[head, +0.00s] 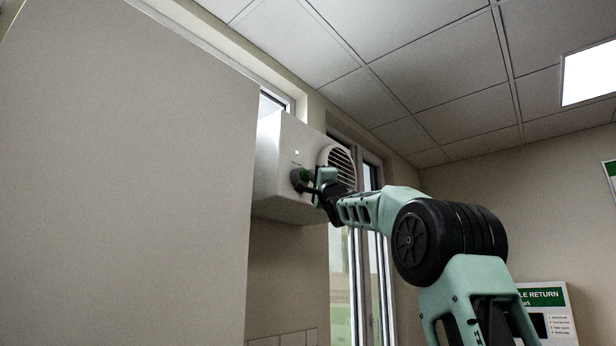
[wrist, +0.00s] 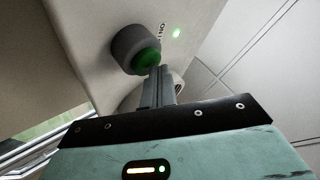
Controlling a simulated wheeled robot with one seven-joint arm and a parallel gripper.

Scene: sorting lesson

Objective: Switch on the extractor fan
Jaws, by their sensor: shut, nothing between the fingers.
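The extractor fan is a white box (head: 272,160) high on the wall by the window, with a round slatted vent (head: 341,163). Its front carries a dark grey round switch housing with a green button (wrist: 149,60). A small green light (wrist: 177,34) glows on the front above the button, and it also shows in the head view (head: 297,153). My gripper (wrist: 157,72) is shut and empty. Its fingertips are at the green button and partly overlap it in the wrist view. I cannot tell whether they touch it or how far the button is pressed.
A large beige panel (head: 130,170) fills the left of the head view, close to the fan box. Tall window frames (head: 365,260) stand behind my arm. A return sign (head: 545,310) is on the right wall.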

